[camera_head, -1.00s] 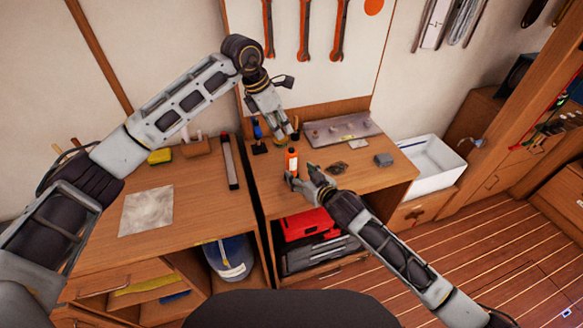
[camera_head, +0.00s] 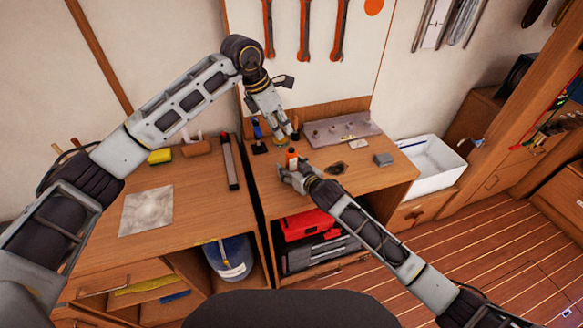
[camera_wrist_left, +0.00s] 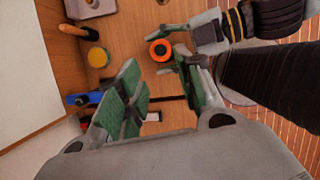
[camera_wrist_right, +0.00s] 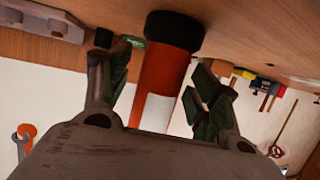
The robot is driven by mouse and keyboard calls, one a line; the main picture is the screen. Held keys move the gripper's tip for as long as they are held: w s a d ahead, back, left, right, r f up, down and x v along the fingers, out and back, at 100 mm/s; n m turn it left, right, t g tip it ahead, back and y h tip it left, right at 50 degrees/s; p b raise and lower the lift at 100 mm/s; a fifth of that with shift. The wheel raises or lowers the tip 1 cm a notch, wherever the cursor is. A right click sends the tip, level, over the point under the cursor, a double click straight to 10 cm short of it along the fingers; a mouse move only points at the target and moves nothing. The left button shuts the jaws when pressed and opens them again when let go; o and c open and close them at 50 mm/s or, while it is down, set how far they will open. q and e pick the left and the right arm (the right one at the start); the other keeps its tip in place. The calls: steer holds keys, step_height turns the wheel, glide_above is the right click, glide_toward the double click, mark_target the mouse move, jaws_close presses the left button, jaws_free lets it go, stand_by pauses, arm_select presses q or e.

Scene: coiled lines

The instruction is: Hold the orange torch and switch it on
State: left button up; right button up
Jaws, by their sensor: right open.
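The orange torch (camera_head: 291,155) stands upright on the right workbench; my right gripper hides its lower part in the head view. In the right wrist view the torch (camera_wrist_right: 163,70), with a black end and a white patch, is between the open fingers of my right gripper (camera_wrist_right: 160,85). I cannot tell whether either finger touches it. My right gripper also shows in the head view (camera_head: 284,172). My left gripper (camera_head: 288,131) is open and empty above and behind the torch. From the left wrist (camera_wrist_left: 154,66), the torch top (camera_wrist_left: 160,50) shows as an orange ring with a dark centre.
A blue-handled tool (camera_head: 257,134) and a yellow round item (camera_wrist_left: 98,57) are near the left gripper. A grey tray (camera_head: 343,131), a dark flat piece (camera_head: 337,168) and a grey block (camera_head: 383,159) lie to the right. A white bin (camera_head: 432,163) stands beyond.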

steer(key=c, duration=1.2)
arm_select(q)
jaws_close()
arm_select(e)
steer(key=shift+c, duration=0.3)
stand_by(0.4)
arm_select(q)
steer(key=shift+a, duration=0.1)
